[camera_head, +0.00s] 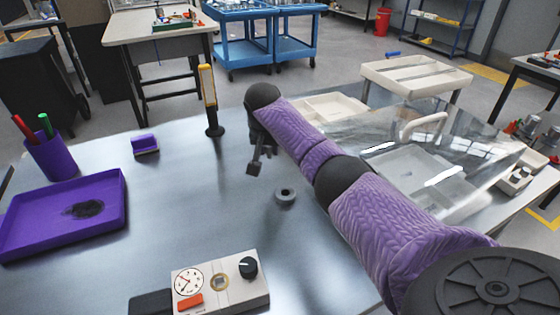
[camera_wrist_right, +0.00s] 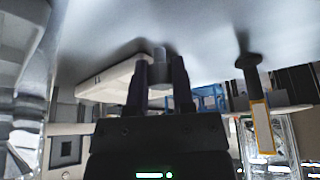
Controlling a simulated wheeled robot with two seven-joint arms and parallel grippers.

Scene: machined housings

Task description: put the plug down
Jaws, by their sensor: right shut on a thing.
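The plug (camera_wrist_right: 158,56) is a small grey cylinder held between the two dark fingers of my right gripper (camera_wrist_right: 159,82) in the right wrist view. In the head view my right gripper (camera_head: 256,163) hangs over the middle of the table, and the plug is hard to tell from the dark fingers there. A grey ring-shaped housing (camera_head: 285,196) with a dark hole stands on the table, a little nearer and to the right of the gripper. The gripper is apart from it. My left gripper is not in view.
A yellow-handled tool stands upright (camera_head: 209,90) behind the gripper. At left are a purple tray (camera_head: 118,205), a pen cup (camera_head: 55,158) and a purple block (camera_head: 145,144). A gauge box (camera_head: 220,287) is in front. Clear panels (camera_head: 470,150) and pale trays stand right. The table's middle is mostly bare.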

